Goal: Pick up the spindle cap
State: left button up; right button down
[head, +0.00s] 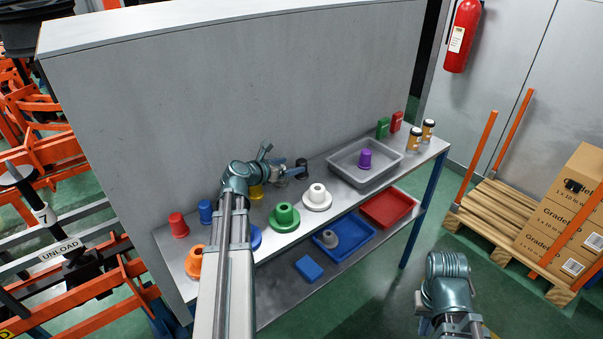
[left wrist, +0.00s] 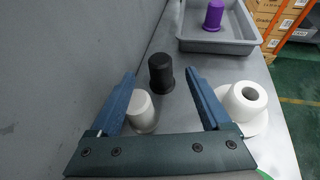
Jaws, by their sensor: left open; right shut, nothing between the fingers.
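The task's cap is not named by colour. A black cap (head: 301,165) stands upright at the back of the table, just ahead of my open left gripper (head: 285,172). In the left wrist view the black cap (left wrist: 160,73) appears between the fingertips, beyond them and untouched. A purple cap (head: 365,158) stands in the grey bin (head: 345,176). My right gripper (head: 447,290) is at the lower right, away from the table, shut and empty; its fingers are unclear.
A white flanged spindle (head: 317,198) and a green one (head: 284,218) stand along the front. Red (head: 178,225), blue (head: 206,211) and yellow (head: 256,191) caps stand at the back left. A grey wall (head: 230,90) rises close behind. The lower shelf holds a blue tray (head: 350,248).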

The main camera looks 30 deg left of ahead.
aim_at(298, 163)
pick_arm(q)
jog(key=shift+w+d+f, duration=0.1)
jog(key=shift+w+f, duration=0.1)
jog(key=shift+w, duration=0.4)
jog(key=b+x, duration=0.2)
jog(key=x, duration=0.3)
jog(key=shift+w, duration=0.2)
jog(key=shift+s, duration=0.1)
grip_shut()
